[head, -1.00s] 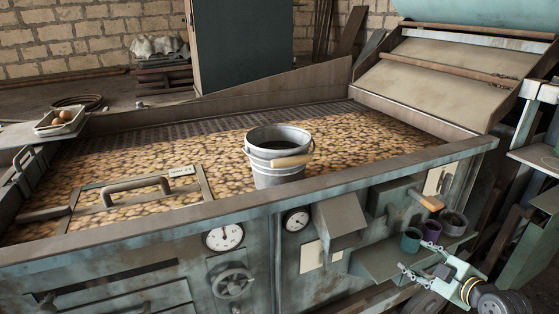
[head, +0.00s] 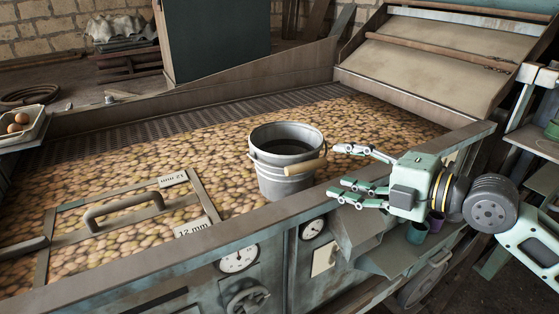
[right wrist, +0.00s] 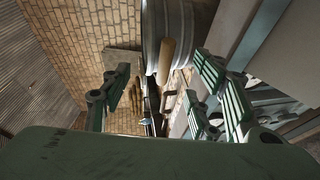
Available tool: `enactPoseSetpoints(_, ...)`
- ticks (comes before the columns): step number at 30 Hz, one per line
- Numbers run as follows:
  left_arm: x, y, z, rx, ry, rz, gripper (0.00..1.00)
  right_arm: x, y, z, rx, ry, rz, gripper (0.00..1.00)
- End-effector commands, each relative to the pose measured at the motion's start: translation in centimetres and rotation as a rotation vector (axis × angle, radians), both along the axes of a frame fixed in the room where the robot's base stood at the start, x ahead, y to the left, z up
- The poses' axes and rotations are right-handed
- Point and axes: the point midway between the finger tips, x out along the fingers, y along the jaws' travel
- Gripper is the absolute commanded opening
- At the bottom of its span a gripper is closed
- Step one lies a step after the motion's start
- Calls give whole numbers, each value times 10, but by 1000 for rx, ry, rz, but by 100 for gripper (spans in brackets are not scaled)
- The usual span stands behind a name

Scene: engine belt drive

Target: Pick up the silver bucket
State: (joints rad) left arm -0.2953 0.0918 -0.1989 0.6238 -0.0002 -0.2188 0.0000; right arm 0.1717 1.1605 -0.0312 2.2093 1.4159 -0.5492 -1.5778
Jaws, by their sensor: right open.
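The silver bucket (head: 284,180) stands upright on the bed of brown, potato-like lumps, near the machine's front rail. Its wooden handle grip (head: 305,167) hangs on the right side, facing my right gripper. My right gripper (head: 337,168) is open and empty, just right of the bucket, with a small gap between the fingertips and the handle grip. In the right wrist view the bucket (right wrist: 168,28) and its wooden grip (right wrist: 166,62) show beyond and between the spread fingers (right wrist: 160,95). My left gripper is not in view.
The machine's front rail (head: 160,248) runs below my right gripper. A framed screen with a handle (head: 123,210) lies on the lumps at left.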

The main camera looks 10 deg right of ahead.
Motion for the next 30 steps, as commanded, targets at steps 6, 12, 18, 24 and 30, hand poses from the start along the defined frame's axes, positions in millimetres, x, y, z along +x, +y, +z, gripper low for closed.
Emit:
enactPoseSetpoints(6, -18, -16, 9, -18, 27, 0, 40, 11, 10, 0, 2, 0, 1, 55)
enactPoseSetpoints(12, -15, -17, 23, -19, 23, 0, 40, 21, 20, 1, 6, 1, 1, 55)
enactPoseSetpoints(18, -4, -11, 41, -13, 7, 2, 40, 38, 37, -3, 8, 1, 0, 55)
enactPoseSetpoints(24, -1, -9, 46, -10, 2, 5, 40, 49, 45, -10, 2, 1, 0, 55)
enactPoseSetpoints(30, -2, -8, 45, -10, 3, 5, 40, 50, 46, -12, 0, 1, -1, 55)
